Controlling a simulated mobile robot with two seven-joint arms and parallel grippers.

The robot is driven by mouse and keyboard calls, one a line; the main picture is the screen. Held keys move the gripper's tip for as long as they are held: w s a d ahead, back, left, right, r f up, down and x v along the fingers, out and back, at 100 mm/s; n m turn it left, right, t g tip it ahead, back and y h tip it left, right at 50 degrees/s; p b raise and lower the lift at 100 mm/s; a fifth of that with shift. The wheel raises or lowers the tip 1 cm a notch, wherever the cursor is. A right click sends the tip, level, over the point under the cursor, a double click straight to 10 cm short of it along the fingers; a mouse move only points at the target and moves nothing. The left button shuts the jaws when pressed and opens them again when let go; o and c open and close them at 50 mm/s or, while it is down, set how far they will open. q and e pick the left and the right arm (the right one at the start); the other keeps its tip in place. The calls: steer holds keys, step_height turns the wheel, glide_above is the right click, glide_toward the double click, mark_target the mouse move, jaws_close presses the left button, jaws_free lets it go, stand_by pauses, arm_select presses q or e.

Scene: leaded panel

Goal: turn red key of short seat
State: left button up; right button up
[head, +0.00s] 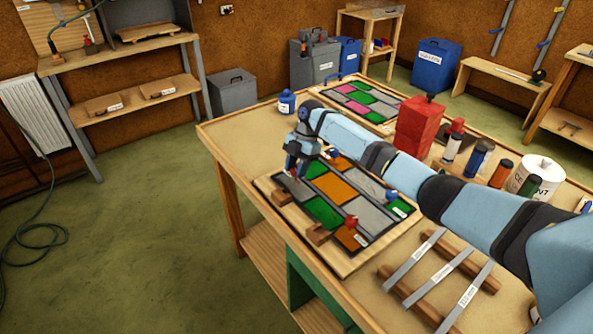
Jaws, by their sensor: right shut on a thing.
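The leaded panel (339,187), with green, orange and grey panes in dark lines, lies on a pale board (345,262) on the workbench. My right gripper (293,172) points down at the panel's left corner. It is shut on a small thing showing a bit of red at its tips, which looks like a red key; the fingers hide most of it. Another red key (351,221) stands at the panel's near edge, and a blue key (391,195) at its right side. Wooden blocks (318,235) sit along the near left edge. I cannot tell which is the short seat. My left gripper is not in view.
My right arm crosses above the bench. Behind it stand a red container (415,127), several bottles and a white tub (533,176). A second coloured panel (361,103) lies at the far end. Metal strips (440,275) lie on wooden bars at the near right.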

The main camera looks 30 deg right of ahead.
steer(key=shift+n+g+h+b, duration=0.3)
steer(key=shift+n+g+b, duration=0.25)
steer(key=shift+n, duration=1.05)
steer(key=o, duration=0.9)
steer(key=v, duration=1.3)
steer(key=shift+w+r+b, duration=0.15)
steer(key=shift+r+b, duration=0.2)
